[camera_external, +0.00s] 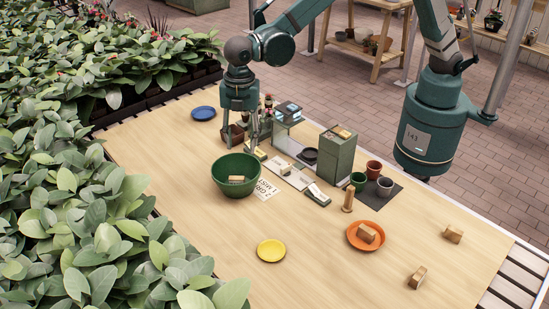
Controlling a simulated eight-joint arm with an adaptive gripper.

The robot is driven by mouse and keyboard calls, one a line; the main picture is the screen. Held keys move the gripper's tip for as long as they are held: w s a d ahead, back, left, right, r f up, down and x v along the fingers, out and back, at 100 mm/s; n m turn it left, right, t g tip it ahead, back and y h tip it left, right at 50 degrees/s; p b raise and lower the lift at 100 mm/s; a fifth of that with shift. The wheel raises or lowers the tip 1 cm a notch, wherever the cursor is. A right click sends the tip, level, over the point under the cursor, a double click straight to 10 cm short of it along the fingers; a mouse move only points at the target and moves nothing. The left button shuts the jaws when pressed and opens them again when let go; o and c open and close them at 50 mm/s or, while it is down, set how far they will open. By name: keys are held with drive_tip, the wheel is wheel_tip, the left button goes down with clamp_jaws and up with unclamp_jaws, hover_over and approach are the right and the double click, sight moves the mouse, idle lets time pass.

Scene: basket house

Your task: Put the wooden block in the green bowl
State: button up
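The green bowl (219,184) stands on the left half of the wooden table. A small wooden block (236,179) lies inside it. My gripper (242,143) points down above the far side of the bowl. Its two fingers are spread apart, and I see nothing between them. More wooden blocks show: one on the orange plate (355,243), this block (367,233) lying tilted, one block (453,234) at the right edge, and one block (417,277) near the front right.
A yellow plate (271,251) lies in front of the bowl and a blue plate (203,113) at the back left. A green box (337,155), small pots (373,170) and an upright wooden peg (348,197) stand right of the bowl. Leafy plants (80,200) border the left edge.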

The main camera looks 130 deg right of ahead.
drive_tip(key=s+a+r+m+t, duration=0.2)
drive_tip(key=s+a+r, duration=0.6)
drive_tip(key=s+r, duration=0.2)
drive_tip(key=s+a+r+m+t, duration=0.1)
drive_tip(key=s+a+r+m, duration=0.1)
drive_tip(key=s+a+r, duration=0.8)
drive_tip(key=s+a+f+m+t, duration=0.1)
drive_tip(key=s+a+m+t, duration=0.1)
drive_tip(key=s, duration=1)
drive_tip(key=s+a+f+m+t, duration=0.1)
drive_tip(key=s+a, duration=0.4)
drive_tip(key=s, duration=0.8)
drive_tip(key=shift+s+f+m+t, duration=0.2)
drive_tip(key=shift+f+m+t, duration=0.3)
drive_tip(key=shift+m, duration=0.3)
